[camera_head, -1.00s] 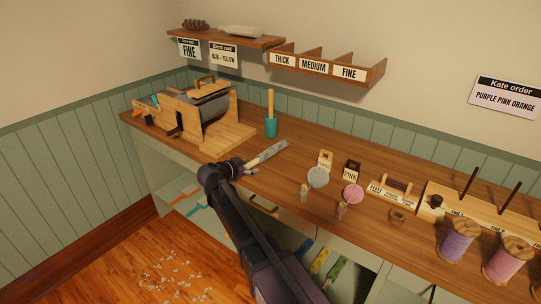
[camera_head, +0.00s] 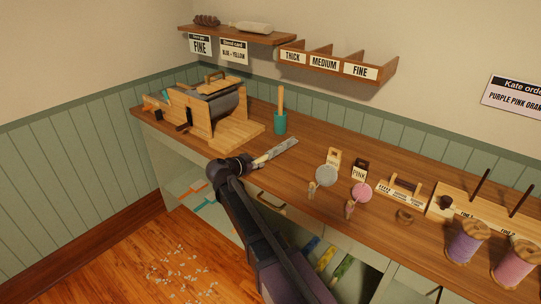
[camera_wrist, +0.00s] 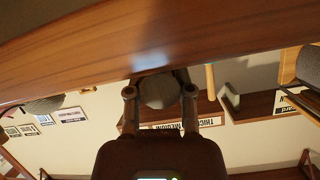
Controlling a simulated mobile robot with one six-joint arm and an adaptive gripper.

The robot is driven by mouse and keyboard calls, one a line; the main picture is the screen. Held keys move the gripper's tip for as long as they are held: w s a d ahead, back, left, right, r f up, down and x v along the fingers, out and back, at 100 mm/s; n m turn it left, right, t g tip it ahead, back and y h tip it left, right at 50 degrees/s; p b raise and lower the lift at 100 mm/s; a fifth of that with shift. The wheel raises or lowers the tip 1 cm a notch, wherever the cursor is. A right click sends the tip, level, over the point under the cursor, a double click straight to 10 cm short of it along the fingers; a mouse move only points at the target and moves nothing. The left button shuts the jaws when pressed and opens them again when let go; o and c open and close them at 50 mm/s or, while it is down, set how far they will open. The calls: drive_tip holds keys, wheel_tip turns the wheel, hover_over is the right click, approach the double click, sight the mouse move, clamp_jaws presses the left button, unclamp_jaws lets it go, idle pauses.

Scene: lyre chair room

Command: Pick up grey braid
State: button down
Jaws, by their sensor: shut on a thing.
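The grey braid (camera_head: 283,148) is a mottled grey strip just beyond my gripper at the bench's front left part. My gripper (camera_head: 259,161) is low over the bench top, at the near end of the strip. In the wrist view my gripper (camera_wrist: 160,92) has its two fingers on either side of a rounded grey end, which I take to be the braid (camera_wrist: 158,94). The jaws are shut on it. I cannot tell whether the braid touches the bench.
A wooden drum machine (camera_head: 212,108) stands at the left of the bench (camera_head: 330,150). A teal cup with a wooden handle (camera_head: 280,123) stands behind the braid. Two tagged discs, grey (camera_head: 326,177) and pink (camera_head: 361,191), lie to the right. A divided shelf (camera_head: 340,66) hangs above.

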wheel_tip(320, 180, up, 3)
drive_tip(key=p, duration=0.3)
drive_tip(key=shift+r, duration=0.2)
drive_tip(key=s+a+p, duration=0.1)
drive_tip(key=s+a, duration=0.2)
drive_tip(key=s, duration=0.4)
drive_tip(key=s+a+r+p, duration=0.1)
drive_tip(key=s+a, duration=0.1)
drive_tip(key=s, duration=0.6)
drive_tip(key=shift+a+r, duration=0.25)
drive_tip(key=shift+a, duration=0.15)
